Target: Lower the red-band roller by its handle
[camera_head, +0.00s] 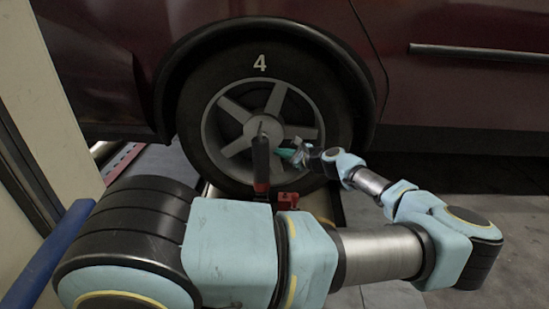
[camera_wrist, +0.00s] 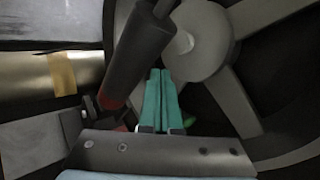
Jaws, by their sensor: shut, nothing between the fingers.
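A dark upright handle (camera_head: 261,160) with a red lower end stands in front of the wheel hub in the head view. In the wrist view the handle (camera_wrist: 140,62) runs diagonally, with some red at its lower end. My gripper (camera_head: 284,153) is just right of the handle, its green fingers pointing left. In the wrist view my gripper (camera_wrist: 161,75) is shut and empty, beside the handle and not around it. I cannot tell whether they touch. No red band on a roller shows clearly; my arm hides much of the rollers.
A wheel (camera_head: 230,110) marked 4, on a dark red car (camera_head: 450,85), stands close behind my gripper. A red fitting (camera_head: 287,200) sits low beside the handle. A metal roller with a tan band (camera_wrist: 62,74) is left in the wrist view. A blue bar (camera_head: 45,255) is at lower left.

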